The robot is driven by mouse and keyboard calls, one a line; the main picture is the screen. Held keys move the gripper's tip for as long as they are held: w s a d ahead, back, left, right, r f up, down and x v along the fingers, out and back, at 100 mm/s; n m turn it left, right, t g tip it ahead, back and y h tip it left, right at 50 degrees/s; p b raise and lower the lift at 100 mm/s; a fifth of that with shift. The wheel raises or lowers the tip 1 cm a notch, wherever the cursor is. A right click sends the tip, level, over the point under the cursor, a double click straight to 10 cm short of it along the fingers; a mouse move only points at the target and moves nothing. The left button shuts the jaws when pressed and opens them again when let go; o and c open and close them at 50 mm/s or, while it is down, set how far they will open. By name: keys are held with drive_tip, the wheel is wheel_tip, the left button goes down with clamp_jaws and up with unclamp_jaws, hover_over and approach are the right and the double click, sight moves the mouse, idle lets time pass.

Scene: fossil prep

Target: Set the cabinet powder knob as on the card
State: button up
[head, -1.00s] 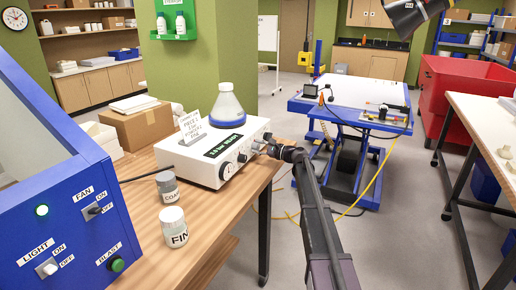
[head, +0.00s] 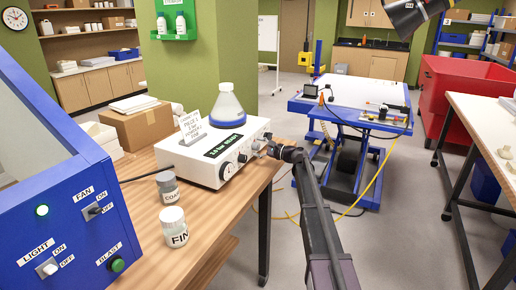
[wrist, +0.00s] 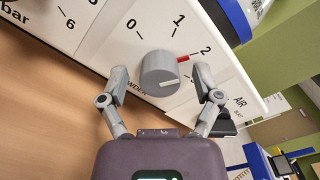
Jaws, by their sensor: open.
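The white powder unit (head: 205,172) stands on the wooden bench, its front panel facing right. My gripper (wrist: 160,78) is open, one finger each side of the knob, with visible gaps. A white card (head: 191,125) stands on the unit; its text is too small to read.
A conical flask (head: 226,105) stands on the unit. Two labelled jars (head: 173,228) stand on the bench in front of it. A blue cabinet (head: 70,225) with switches is at left. Open floor lies right of the bench, before a blue lift table (head: 350,120).

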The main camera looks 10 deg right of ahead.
drive_tip(key=shift+d, duration=0.1)
drive_tip(key=v, duration=1.2)
idle(0.9)
